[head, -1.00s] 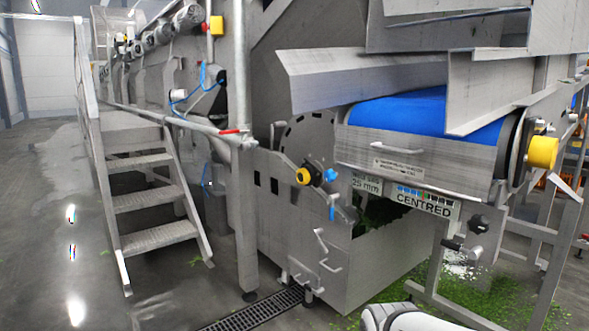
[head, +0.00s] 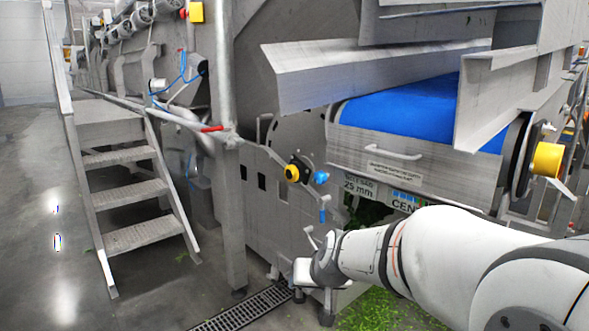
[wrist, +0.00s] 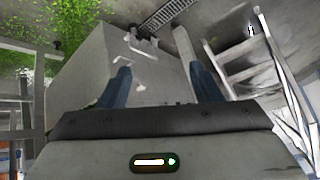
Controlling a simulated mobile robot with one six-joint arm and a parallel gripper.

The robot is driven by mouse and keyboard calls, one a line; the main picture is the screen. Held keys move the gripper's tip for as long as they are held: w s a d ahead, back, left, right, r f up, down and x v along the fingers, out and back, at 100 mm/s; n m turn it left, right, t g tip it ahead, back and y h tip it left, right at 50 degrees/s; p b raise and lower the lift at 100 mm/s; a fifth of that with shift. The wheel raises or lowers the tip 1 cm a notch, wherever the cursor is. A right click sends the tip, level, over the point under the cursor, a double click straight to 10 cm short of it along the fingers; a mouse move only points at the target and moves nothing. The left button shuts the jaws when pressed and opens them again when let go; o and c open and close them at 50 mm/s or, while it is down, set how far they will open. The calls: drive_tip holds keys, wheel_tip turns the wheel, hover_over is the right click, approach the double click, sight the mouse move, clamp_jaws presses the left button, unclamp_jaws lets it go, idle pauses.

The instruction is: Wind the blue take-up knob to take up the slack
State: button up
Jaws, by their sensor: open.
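The blue knob (head: 321,178) sits on the machine's grey side panel, just right of a yellow-and-black knob (head: 292,173) and below the blue conveyor belt. A blue-gripped lever (head: 322,215) hangs below it. My gripper (wrist: 163,84) shows two dark blue fingers spread apart with nothing between them in the wrist view. In the head view my arm reaches in from the lower right, and its end is below and apart from the blue knob. The blue knob is not visible in the wrist view.
The belt housing with its handle (head: 394,151) overhangs right of the knob. A post and red-tipped rail (head: 212,129) stand to the left, with metal steps (head: 125,160) beyond. A floor drain (head: 245,307) and scattered greens (head: 385,312) lie below. A grey cabinet (wrist: 150,85) fills the wrist view's middle.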

drive_tip(key=w+a+r+m+t+h+p, duration=0.1)
drive_tip(key=w+r+m+t+p, duration=0.15)
drive_tip(key=w+r, duration=0.5)
drive_tip(key=w+a+r+m+t+h+p, duration=0.15)
drive_tip(key=w+r+t, duration=0.25)
drive_tip(key=w, duration=0.7)
drive_tip(key=m+g+h+p, duration=0.3)
drive_tip(key=m+h+p, duration=0.5)
drive_tip(key=h, duration=0.6)
approach(317, 179)
drive_tip(key=w+d+m+b, duration=0.1)
drive_tip(key=w+d, duration=0.1)
drive_tip(key=d, duration=0.1)
drive_tip(key=shift+w+d+f+g+h, duration=0.15)
drive_tip(key=shift+w+g+h, duration=0.1)
drive_tip(key=shift+w, duration=0.05)
drive_tip(key=b+x, duration=0.1)
drive_tip(key=x, duration=0.6)
drive_tip(key=shift+b, duration=0.3)
